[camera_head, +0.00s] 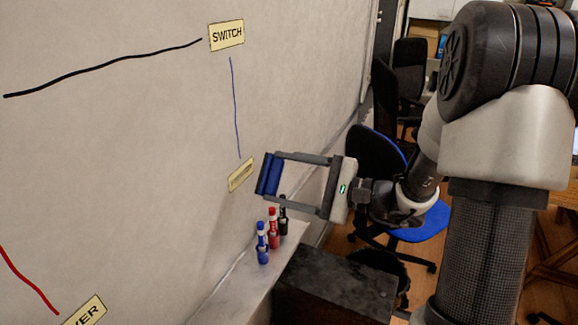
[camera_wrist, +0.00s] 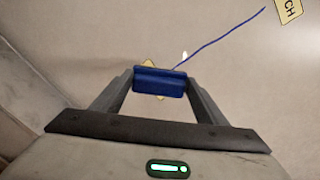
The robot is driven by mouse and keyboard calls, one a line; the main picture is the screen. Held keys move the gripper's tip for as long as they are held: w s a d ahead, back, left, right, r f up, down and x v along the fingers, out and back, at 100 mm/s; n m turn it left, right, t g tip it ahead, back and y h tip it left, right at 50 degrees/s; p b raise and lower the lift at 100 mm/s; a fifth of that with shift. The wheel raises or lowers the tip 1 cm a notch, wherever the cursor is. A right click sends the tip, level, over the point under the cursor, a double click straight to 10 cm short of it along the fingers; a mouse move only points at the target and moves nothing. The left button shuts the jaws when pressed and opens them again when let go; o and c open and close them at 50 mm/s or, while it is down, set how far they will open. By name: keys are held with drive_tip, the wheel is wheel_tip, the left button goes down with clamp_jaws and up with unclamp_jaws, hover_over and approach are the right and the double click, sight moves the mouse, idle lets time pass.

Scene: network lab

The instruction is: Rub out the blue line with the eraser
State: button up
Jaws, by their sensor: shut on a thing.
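The blue line (camera_head: 235,107) runs down the whitish wall board from the SWITCH label (camera_head: 227,35) to a lower yellow label (camera_head: 241,175). In the wrist view the blue line (camera_wrist: 222,40) runs from the upper right down to behind the eraser. My gripper (camera_head: 268,174) is shut on the blue eraser (camera_head: 265,174), with its fingers at the eraser's two ends. The eraser is just right of the lower label in the head view. In the wrist view the eraser (camera_wrist: 159,82) partly covers that label (camera_wrist: 152,65). I cannot tell whether the eraser touches the board.
Blue (camera_head: 262,243), red (camera_head: 273,229) and black (camera_head: 283,216) markers stand on the ledge (camera_head: 238,280) below my gripper. A black line (camera_head: 100,69) and a red line (camera_head: 27,281) are on the board. A blue-seated chair (camera_head: 420,222) stands behind my arm.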

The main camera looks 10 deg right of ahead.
drive_tip(key=shift+w+d+r+m+t, duration=0.3)
drive_tip(key=shift+w+d+r+t, duration=0.2)
drive_tip(key=shift+r, duration=0.2)
drive_tip(key=shift+p+x, duration=0.35)
drive_tip(key=shift+x, duration=2.6)
drive_tip(key=shift+b+x, duration=0.3)
drive_tip(key=shift+x, duration=0.6)
drive_tip(key=shift+d+r+p, duration=0.1)
drive_tip(key=shift+r+p, duration=0.9)
drive_tip(key=shift+r, duration=0.9)
drive_tip(key=shift+r+p, duration=2.65)
drive_tip(key=shift+r, duration=6.75)
drive_tip(key=b, duration=0.8)
hover_over(271, 165)
drive_tip(key=x, duration=0.3)
drive_tip(key=f, duration=0.7)
drive_tip(key=shift+w+f, duration=0.25)
drive_tip(key=shift+f, duration=0.15)
